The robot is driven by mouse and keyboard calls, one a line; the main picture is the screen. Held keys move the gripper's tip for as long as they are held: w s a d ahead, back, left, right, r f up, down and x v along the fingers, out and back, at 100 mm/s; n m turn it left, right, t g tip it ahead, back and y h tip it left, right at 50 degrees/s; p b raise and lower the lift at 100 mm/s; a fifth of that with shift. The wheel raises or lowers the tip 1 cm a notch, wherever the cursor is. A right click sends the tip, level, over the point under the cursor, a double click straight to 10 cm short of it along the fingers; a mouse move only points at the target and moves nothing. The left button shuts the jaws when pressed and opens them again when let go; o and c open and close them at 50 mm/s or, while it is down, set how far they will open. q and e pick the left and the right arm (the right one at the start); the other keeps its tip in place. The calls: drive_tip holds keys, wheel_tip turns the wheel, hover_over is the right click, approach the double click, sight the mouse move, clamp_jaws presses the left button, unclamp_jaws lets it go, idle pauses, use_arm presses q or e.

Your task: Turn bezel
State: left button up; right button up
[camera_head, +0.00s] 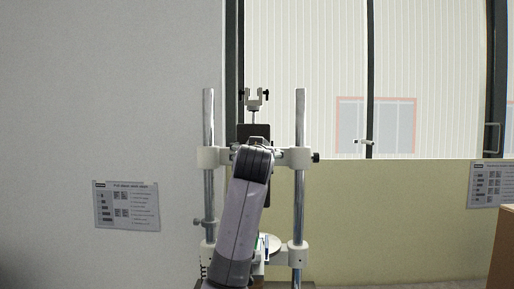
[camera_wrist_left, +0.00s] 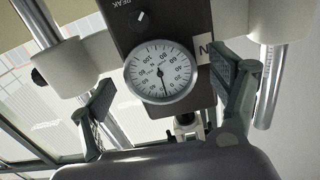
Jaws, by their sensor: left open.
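The dial gauge (camera_wrist_left: 160,62) is in the upper middle of the left wrist view, with a white face, black numbers and a dark needle pointing down. Its silver bezel (camera_wrist_left: 127,70) rings the face. The gauge sits on a dark tester body (camera_wrist_left: 118,32) with a small knob above the dial. My left gripper (camera_wrist_left: 163,82) is open, one finger on each side of the dial. I see gaps between fingers and bezel in the picture. In the head view my left arm covers the dial. My right gripper is not in view.
The tester stand has two chrome columns, left (camera_head: 208,120) and right (camera_head: 300,120), with white clamps beside the body. A white hook-like fixture (camera_head: 254,100) stands above. A wall sign (camera_head: 127,206) hangs at left. A brown box edge (camera_head: 503,250) shows at lower right.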

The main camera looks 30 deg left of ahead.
use_arm(q)
drive_tip(key=shift+c, duration=0.2)
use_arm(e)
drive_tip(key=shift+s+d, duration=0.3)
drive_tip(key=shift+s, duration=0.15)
use_arm(q)
drive_tip(key=c, duration=1.1)
drive_tip(key=m, duration=0.5)
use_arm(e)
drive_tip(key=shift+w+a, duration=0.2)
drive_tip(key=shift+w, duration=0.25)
use_arm(q)
drive_tip(key=o, duration=1.1)
drive_tip(key=shift+o, duration=0.2)
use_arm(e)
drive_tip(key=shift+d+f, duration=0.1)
